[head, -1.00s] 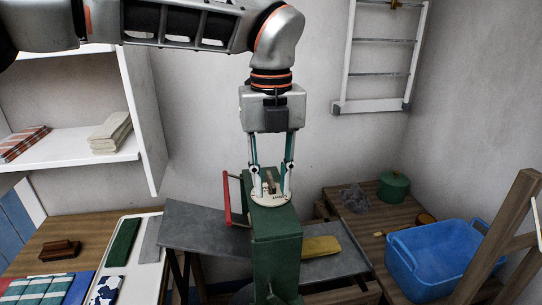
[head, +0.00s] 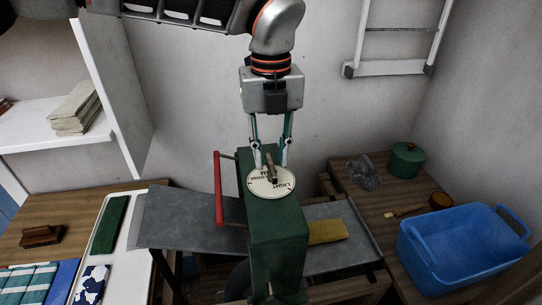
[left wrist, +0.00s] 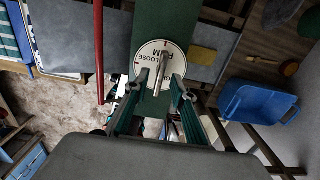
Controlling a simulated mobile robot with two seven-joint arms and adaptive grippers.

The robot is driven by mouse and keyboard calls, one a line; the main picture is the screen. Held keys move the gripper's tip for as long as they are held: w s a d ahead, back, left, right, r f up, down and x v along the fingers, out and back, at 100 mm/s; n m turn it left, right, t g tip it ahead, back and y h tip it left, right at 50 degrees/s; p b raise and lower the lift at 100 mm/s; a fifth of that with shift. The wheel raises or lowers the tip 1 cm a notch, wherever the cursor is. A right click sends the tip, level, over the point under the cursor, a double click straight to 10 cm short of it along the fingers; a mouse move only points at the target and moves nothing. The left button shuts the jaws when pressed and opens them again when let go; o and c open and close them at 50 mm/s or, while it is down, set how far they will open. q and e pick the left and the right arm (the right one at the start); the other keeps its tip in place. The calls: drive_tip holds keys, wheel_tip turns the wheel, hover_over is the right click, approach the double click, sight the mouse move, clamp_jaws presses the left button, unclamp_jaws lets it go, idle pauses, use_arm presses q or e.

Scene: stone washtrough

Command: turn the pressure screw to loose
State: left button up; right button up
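The pressure screw is a bar-shaped handle (head: 270,170) over a pale round dial (head: 272,186) on top of the green press post (head: 276,228). "LOOSE" and "LIGHT" can be read on the dial in the head view. In the left wrist view the handle (left wrist: 162,68) stands over the dial (left wrist: 178,56), where "LOOSE" and "FIRM" show. My left gripper (head: 271,166) points down over the dial, its fingers apart on either side of the handle. The left wrist view shows gaps between the fingertips (left wrist: 160,80) and the handle. My right gripper is not in view.
A red lever (head: 218,188) stands left of the post. Grey boards (head: 185,222) extend on both sides, with a yellow cloth (head: 327,232) on the right one. A blue tub (head: 455,250) and a green pot (head: 406,160) stand at the right. The wall is behind.

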use_arm(q)
drive_tip(key=shift+f, duration=0.75)
clamp_jaws()
